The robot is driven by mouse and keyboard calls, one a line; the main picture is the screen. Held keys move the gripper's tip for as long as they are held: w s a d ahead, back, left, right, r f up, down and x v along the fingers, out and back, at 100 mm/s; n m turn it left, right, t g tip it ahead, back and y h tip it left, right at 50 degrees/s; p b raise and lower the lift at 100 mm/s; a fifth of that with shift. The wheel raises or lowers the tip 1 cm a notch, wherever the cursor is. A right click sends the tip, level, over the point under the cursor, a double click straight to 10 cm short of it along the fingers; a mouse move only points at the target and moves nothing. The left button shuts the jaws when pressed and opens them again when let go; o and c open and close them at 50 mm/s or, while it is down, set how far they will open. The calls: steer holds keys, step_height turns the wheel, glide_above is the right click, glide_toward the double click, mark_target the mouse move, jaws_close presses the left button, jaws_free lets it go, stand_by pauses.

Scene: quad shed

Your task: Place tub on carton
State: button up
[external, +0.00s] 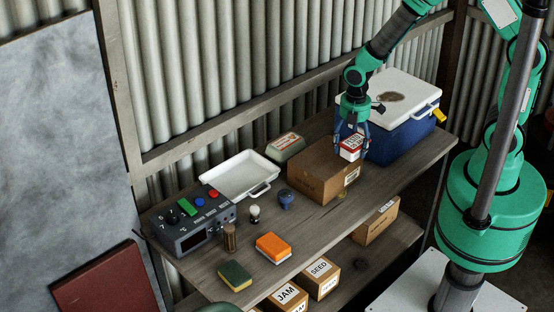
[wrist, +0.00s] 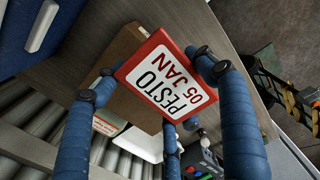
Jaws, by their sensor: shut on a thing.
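The tub (external: 350,148) is small, red and white, with a lid label reading PESTO 05 JAN; the label fills the middle of the wrist view (wrist: 166,84). My gripper (external: 351,141) is shut on the tub, with blue fingers on both sides of it in the wrist view (wrist: 158,76). The brown carton (external: 313,172) stands on the bench. The tub is at the carton's right end in the external view, over or against its top; I cannot tell whether they touch. Part of the carton (wrist: 122,45) shows behind the tub in the wrist view.
A blue cooler (external: 392,142) with a white lid stands close right of the carton. A green-grey tub (external: 286,146) is behind left. A white tray (external: 240,176), a dark control box (external: 192,222) and sponges (external: 273,247) lie left. More cartons (external: 318,277) sit on the shelf below.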

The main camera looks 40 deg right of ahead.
glide_above(324, 155)
steer(key=shift+w+f+b, duration=0.15)
steer(key=shift+f+b, duration=0.2)
steer(key=shift+f, duration=0.1)
steer(key=shift+f+b, duration=0.3)
steer(key=shift+f, duration=1.5)
steer(key=o, duration=1.4)
steer(key=shift+f, duration=0.15)
step_height(324, 155, up, 12)
steer(key=p, duration=0.1)
steer(key=shift+p, duration=0.3)
